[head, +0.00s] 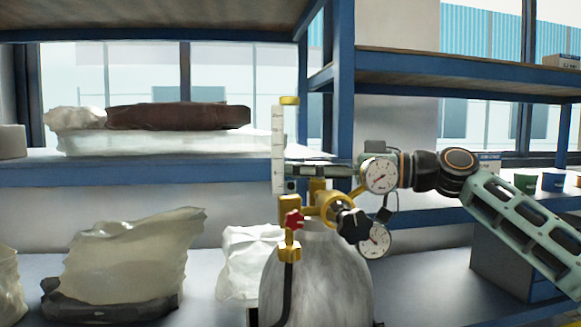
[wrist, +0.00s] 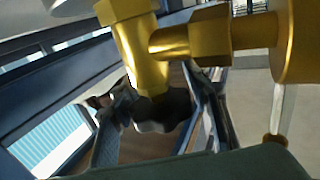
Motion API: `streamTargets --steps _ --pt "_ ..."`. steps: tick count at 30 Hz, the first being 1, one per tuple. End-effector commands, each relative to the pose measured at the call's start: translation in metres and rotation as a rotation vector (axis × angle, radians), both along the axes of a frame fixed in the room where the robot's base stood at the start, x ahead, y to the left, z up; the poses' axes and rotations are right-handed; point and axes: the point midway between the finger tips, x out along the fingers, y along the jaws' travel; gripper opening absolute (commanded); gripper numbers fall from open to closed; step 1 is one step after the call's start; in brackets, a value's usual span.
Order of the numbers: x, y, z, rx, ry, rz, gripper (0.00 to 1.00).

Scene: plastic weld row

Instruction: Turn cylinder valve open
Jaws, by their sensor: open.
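A grey gas cylinder (head: 318,280) stands upright at the lower middle of the head view. Brass fittings (head: 328,207) sit on its top, with a black lobed knob (head: 352,225) in front and a small red knob (head: 293,219) at the left. A black lobed knob (wrist: 162,110) on a brass stem also shows in the wrist view; I cannot tell which knob is the cylinder valve. My gripper (head: 300,170) reaches in from the right, behind the upper gauge (head: 380,175) and just above the brass fittings. It is open; its fingers are partly hidden, and contact cannot be told.
A second gauge (head: 374,240) hangs below the first. A clear flow tube (head: 278,150) rises at the left of the fittings. Blue shelving (head: 345,100) stands close behind. Pale bags (head: 130,255) lie at the left, and cups (head: 553,181) stand at the right.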

Motion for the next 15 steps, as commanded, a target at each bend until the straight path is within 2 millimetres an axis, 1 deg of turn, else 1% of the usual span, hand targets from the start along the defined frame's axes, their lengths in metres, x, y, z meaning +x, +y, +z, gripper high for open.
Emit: streamTargets --steps 1,3,7,12,15 --pt "-0.002 -0.011 0.001 0.003 -0.001 -0.005 0.44" --pt "-0.005 -0.023 0.001 0.003 0.0 -0.005 0.44" --pt "-0.01 -0.042 0.0 0.003 0.001 -0.004 0.44" --pt "-0.014 -0.056 0.0 0.002 0.0 -0.003 0.44" --pt "-0.015 -0.057 0.0 0.001 0.001 -0.002 0.44"
